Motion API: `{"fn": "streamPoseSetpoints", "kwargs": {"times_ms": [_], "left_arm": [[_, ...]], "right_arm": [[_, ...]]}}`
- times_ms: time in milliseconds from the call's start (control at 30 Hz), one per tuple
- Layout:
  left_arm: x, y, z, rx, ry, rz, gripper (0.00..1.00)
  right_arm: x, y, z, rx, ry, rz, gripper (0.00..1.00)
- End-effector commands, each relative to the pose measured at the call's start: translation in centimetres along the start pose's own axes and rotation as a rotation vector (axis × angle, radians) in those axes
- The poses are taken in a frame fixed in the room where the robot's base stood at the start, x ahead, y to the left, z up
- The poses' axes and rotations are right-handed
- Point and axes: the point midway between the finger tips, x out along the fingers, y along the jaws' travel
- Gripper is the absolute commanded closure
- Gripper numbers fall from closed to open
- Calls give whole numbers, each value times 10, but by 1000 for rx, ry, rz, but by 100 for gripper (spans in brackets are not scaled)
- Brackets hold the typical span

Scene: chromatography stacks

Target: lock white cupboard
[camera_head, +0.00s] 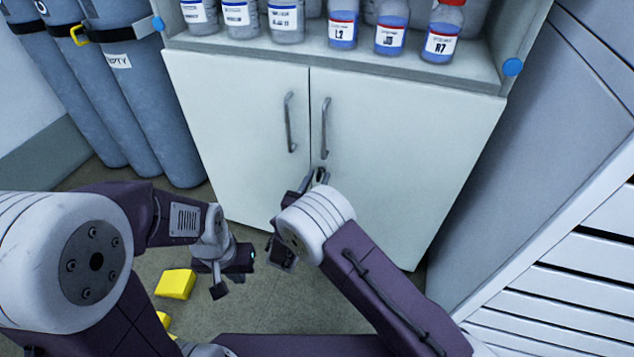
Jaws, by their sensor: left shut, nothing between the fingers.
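The white cupboard (400,140) stands in front of me, with both doors closed and a narrow gap between them. Each door has a grey bar handle near that gap, the left handle (289,122) and the right handle (325,128). My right gripper (315,178) is at the doors' middle seam, just below the handles. A small dark part shows at its fingertips; I cannot tell whether this is a lock or key, or whether the fingers hold it. My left gripper (222,287) is shut and empty, low over the floor, left of the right gripper and apart from the doors.
Several labelled bottles stand on the open shelf (300,47) above the doors. Blue-grey gas cylinders (135,95) stand at the left. A yellow block (175,284) lies on the floor near my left gripper. A grey slatted unit (560,230) stands at the right.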

Motion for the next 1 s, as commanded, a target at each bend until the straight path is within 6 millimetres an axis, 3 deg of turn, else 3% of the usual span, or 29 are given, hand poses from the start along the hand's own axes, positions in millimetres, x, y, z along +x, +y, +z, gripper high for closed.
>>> {"fn": "streamPoseSetpoints", "kwargs": {"times_ms": [100,200,233,667,1000], "left_arm": [[-1,0,0,0,0,0,100],[-1,0,0,0,0,0,100],[-1,0,0,0,0,0,100],[0,0,0,0,0,0,100],[3,0,0,0,0,0,100]], "right_arm": [[0,0,1,0,0,0,69],[0,0,0,1,0,0,97],[0,0,0,1,0,0,100],[0,0,0,43,0,0,100],[0,-1,0,286,-1,0,100]]}}
